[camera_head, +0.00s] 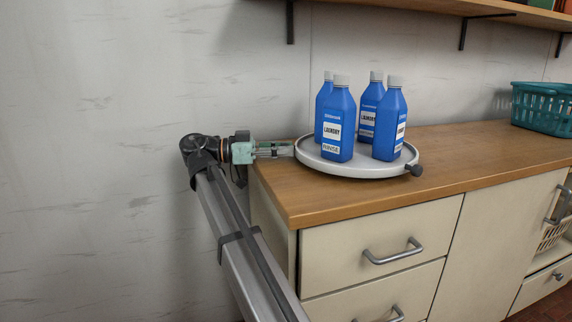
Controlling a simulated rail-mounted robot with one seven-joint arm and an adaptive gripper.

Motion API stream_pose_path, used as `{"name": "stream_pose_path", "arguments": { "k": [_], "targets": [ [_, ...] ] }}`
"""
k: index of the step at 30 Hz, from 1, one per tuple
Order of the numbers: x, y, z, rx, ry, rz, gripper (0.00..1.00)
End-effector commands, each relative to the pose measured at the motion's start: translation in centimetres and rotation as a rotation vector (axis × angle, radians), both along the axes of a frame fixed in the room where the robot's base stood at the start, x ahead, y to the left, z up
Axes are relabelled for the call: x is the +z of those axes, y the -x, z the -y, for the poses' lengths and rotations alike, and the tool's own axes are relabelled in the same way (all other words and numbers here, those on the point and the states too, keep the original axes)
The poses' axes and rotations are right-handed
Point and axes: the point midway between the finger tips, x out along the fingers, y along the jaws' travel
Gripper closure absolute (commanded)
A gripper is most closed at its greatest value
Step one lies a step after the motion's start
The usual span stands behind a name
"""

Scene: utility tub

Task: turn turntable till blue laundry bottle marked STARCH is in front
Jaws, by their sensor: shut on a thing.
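A round light-grey turntable (376,170) sits on the wooden counter with several blue, white-capped laundry bottles on it. The front bottle (339,119) is marked LAUNDRY and RINSE. The right bottle (387,124) has its label turned to the right, too oblique to read. The back right bottle (370,103) shows LAUNDRY; its lower marking is too small to read. The back left bottle (323,103) is mostly hidden behind the front one. I cannot tell which is STARCH. My gripper (293,149) reaches in from the left and is shut on the turntable's left edge; the exact contact is unclear.
A dark knob (415,170) sticks out at the turntable's right front. A teal basket (544,107) stands at the counter's far right. The counter (470,150) between is clear. A shelf with dark brackets (478,29) hangs above; the wall is behind.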

Motion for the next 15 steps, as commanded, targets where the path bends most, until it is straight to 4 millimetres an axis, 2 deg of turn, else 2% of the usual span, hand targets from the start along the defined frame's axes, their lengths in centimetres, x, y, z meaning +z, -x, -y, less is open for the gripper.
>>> {"name": "stream_pose_path", "arguments": {
  "k": [1,15],
  "targets": [
    [-0.8,0.0,-0.4,0.0,-0.005,-0.001,1.0],
    [0.2,0.5,-0.3,-0.011,-0.005,0.0,1.0]
  ]
}}
